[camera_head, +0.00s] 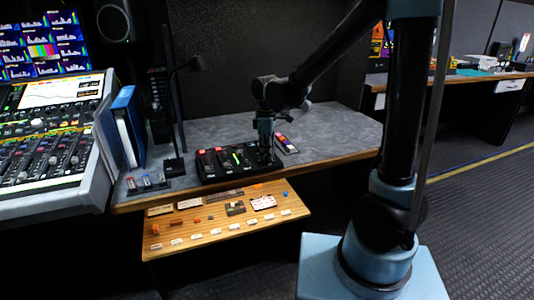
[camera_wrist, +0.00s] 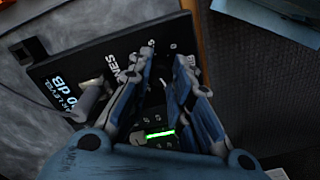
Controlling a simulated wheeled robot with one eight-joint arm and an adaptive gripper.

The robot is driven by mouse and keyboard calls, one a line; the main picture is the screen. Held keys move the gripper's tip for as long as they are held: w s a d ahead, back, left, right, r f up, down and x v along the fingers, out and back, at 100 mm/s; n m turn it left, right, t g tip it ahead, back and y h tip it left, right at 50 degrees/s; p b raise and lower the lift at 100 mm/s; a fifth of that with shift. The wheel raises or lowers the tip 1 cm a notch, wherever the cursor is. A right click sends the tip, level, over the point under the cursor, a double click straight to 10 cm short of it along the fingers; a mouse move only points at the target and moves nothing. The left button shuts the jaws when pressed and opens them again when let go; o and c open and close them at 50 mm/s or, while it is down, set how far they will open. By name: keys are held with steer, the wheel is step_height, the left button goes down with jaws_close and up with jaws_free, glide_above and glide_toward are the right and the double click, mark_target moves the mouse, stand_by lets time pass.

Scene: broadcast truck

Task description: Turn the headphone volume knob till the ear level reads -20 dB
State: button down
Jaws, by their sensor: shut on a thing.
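The black control panel (camera_head: 238,163) lies on the grey desk top, and its corner (camera_wrist: 110,40) fills the upper left of the wrist view. Its lettering ends in "ONES", and the readout (camera_wrist: 68,92) says "EAR LEVEL" with a figure ending in "0 dB". The figure's front part is not legible. My gripper (camera_head: 265,155) points down at the right end of the panel. In the wrist view my gripper (camera_wrist: 165,62) has its fingers on the panel beside the lettering, shut on the headphone volume knob, which they hide. A green lit bar (camera_wrist: 159,134) shows between the fingers.
A wooden shelf (camera_head: 225,240) with small parts juts out below. The desk's right part is clear.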

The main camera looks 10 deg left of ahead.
steer(key=shift+w, duration=0.15)
steer(key=c, duration=1.4)
jaws_free()
steer(key=shift+r, duration=0.15)
step_height(320, 180, up, 12)
steer(key=shift+f, duration=0.15)
steer(key=shift+c, duration=0.2)
